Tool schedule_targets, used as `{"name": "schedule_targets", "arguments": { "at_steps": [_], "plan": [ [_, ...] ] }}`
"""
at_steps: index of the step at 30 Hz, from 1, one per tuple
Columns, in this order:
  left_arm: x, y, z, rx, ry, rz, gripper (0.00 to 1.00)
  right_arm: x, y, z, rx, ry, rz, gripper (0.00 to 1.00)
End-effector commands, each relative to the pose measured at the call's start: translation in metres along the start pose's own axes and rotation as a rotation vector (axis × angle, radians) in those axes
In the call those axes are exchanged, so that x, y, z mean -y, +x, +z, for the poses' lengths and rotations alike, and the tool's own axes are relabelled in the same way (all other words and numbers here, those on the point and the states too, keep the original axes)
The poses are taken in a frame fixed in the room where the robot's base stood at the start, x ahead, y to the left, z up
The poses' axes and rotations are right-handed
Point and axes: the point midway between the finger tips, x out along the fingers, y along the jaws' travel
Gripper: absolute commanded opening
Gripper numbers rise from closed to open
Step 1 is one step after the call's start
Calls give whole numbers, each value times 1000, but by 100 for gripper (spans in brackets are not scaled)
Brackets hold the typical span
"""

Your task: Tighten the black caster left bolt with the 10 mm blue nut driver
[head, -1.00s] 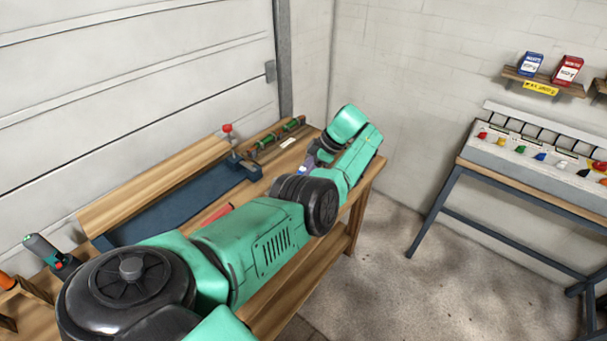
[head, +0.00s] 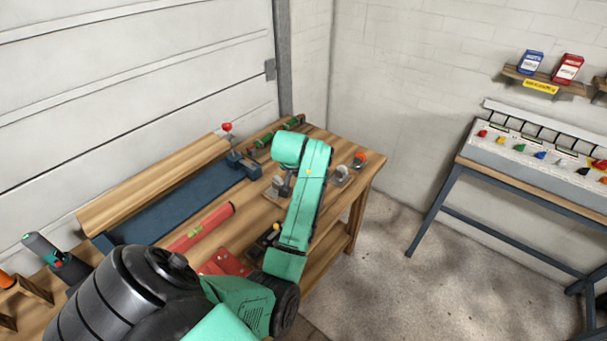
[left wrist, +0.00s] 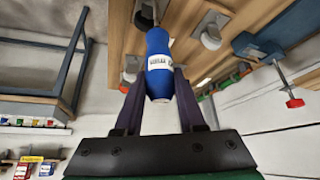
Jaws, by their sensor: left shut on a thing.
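My left gripper (left wrist: 163,76) is shut on the blue nut driver (left wrist: 159,62), with a dark purple finger on each side of its handle. The handle's white label is too small to read. In the head view the gripper and driver are hidden by my left arm. The left bolt cannot be made out. My right gripper is not in view.
A second table (head: 480,166) stands right, across open floor.

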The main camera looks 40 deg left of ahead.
Motion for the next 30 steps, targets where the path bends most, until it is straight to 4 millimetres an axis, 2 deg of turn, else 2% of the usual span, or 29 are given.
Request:
{"name": "schedule_targets", "arguments": {
  "at_steps": [3,4,8,24,30],
  "plan": [
    [5,-1,-2,-1,255,152,0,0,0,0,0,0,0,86],
    [2,0,-1,1,264,162,0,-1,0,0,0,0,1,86],
    [1,-5,-4,3,257,159,0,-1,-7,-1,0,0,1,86],
    [1,-44,-28,4,255,158,0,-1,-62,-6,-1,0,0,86],
    [0,-58,-38,3,254,158,0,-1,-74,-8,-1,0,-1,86]
  ]
}}
